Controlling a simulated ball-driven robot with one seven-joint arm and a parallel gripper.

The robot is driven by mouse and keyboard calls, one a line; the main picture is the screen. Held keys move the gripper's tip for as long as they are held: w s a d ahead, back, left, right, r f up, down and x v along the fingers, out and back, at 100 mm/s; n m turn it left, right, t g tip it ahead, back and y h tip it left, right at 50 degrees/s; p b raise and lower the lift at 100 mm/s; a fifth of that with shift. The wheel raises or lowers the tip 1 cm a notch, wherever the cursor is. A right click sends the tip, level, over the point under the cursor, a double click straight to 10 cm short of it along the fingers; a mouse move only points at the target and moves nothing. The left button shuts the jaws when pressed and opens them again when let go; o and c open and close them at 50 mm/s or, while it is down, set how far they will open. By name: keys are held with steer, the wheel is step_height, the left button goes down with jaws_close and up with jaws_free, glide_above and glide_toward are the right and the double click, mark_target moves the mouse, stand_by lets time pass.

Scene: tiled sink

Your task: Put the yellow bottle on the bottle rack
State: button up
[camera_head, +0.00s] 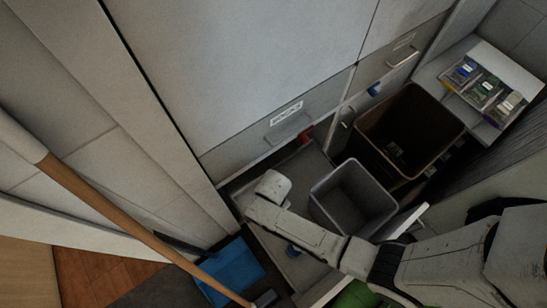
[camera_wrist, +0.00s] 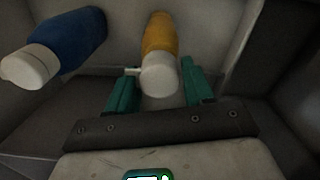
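The yellow bottle (camera_wrist: 160,36) with a white cap is in the upper middle of the wrist view, on a pale surface. My gripper (camera_wrist: 158,84) has its two green fingers spread apart. The bottle's white cap end lies between them, with a visible gap on each side. In the head view my arm reaches from the lower right to a pale wrist end near the middle; its fingers and the yellow bottle are hidden there. I cannot identify the bottle rack with certainty in either view.
A blue bottle (camera_wrist: 66,45) with a white cap lies left of the yellow one. A grey bin (camera_head: 352,197) and a larger brown bin (camera_head: 408,128) stand beside my arm. A wooden pole (camera_head: 110,205) crosses the left. A blue dustpan-like object (camera_head: 230,270) lies below.

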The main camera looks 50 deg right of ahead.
steer(key=shift+o, duration=1.3)
steer(key=shift+r, duration=0.1)
step_height(320, 180, up, 12)
steer(key=p, duration=0.3)
steer(key=s+d+r+n, duration=0.3)
steer(key=r+n, duration=0.3)
steer(key=n, duration=0.2)
steer(key=s+d+r+n+t, duration=0.1)
steer(key=s+d+r+n, duration=0.3)
steer(key=s+r+n, duration=0.2)
steer(key=shift+d+r+n, duration=0.3)
steer(key=shift+r+n, duration=0.3)
steer(key=shift+n, duration=0.8)
steer(key=shift+s, duration=0.1)
